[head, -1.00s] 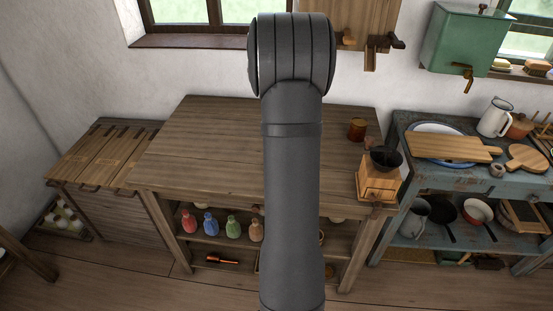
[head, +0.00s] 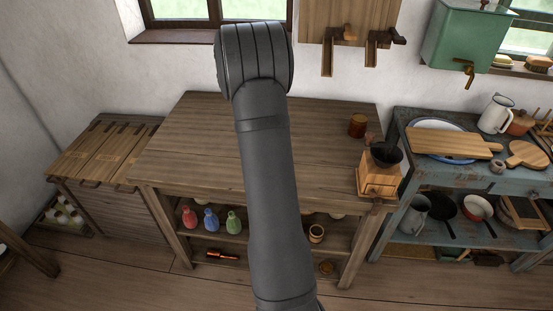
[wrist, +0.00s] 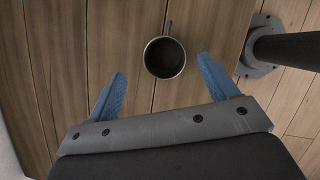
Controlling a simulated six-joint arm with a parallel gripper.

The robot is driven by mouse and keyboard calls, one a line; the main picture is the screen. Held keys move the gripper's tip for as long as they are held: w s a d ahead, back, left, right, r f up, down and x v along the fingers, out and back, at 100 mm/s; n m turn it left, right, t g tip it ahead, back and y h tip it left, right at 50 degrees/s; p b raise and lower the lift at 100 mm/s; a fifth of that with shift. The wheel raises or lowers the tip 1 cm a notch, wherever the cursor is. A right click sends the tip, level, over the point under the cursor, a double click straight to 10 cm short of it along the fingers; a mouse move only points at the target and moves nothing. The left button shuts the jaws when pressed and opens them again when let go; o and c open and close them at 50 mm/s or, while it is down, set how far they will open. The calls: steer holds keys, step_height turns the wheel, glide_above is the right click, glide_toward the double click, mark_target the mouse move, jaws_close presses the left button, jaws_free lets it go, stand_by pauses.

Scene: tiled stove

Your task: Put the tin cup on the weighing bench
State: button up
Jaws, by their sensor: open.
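The tin cup (wrist: 164,44) shows in the wrist view, a round grey metal cup with a dark inside and a thin handle pointing away from me. It stands upright on a plank surface. My gripper (wrist: 162,68) has two blue fingers spread wide, one on each side of the cup's near side. The cup looks apart from both fingers, and nothing is held. In the head view a large wooden bench (head: 200,135) stands in front, its top mostly bare; no label shows whether it is the weighing bench. My gripper and the cup do not show in the head view.
A coffee grinder (head: 378,175) and a small brown jar (head: 357,126) stand at the bench's right end. Coloured bottles (head: 208,222) sit on its lower shelf. A blue side table (head: 420,170) with kitchenware is at right. The bench top's left and middle are clear.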

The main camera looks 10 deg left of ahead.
steer(key=x, duration=0.9)
steer(key=shift+s+f, duration=0.2)
steer(key=shift+s, duration=0.05)
steer(key=c, duration=1.1)
steer(key=shift+r, duration=0.2)
steer(key=shift+c, duration=0.2)
